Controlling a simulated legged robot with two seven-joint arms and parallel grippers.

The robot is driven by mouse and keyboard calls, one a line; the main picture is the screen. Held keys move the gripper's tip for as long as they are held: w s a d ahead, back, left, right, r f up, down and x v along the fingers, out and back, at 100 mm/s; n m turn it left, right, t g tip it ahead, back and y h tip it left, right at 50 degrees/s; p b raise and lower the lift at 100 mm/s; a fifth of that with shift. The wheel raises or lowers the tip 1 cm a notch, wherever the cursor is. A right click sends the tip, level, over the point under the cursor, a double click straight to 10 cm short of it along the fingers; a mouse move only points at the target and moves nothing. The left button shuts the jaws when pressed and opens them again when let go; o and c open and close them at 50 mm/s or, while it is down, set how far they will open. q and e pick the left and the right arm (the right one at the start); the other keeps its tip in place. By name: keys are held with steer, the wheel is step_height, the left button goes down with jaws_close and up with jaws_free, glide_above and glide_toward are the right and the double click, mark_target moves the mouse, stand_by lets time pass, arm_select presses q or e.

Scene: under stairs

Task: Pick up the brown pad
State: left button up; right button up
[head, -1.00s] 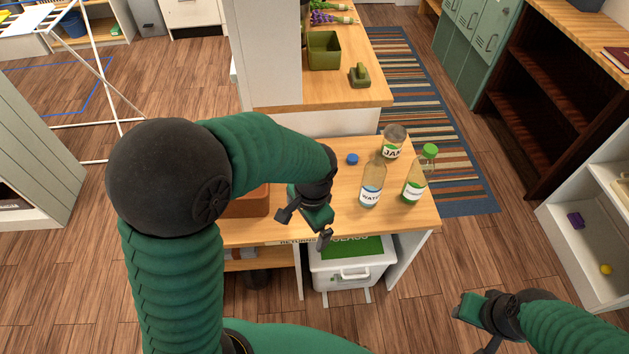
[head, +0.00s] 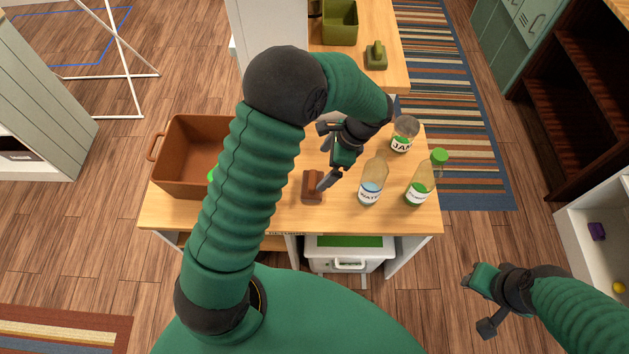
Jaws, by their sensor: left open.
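The brown pad (head: 313,188) is a small block with a raised grip on top. It lies on the wooden counter (head: 280,222), near its front edge. My left gripper (head: 327,155) is open and empty above the counter. One finger shows close to the pad's right side in the picture; I cannot tell whether it touches.
A water bottle (head: 372,184), a green-capped bottle (head: 420,186) and a jar (head: 404,134) stand right of the pad. A brown bin (head: 170,182) stands at the counter's left. A green box (head: 340,22) and a green pad (head: 375,56) are on the farther counter.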

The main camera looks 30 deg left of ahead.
mark_target(312, 182)
arm_select(q)
steer(key=x, duration=1.1)
steer(key=shift+w+d+f, duration=0.1)
steer(key=shift+w+d, duration=0.1)
steer(key=shift+d, duration=0.1)
steer(key=shift+a+f, duration=0.1)
steer(key=shift+f, duration=0.35)
steer(key=shift+w, duration=0.1)
steer(key=c, duration=1.1)
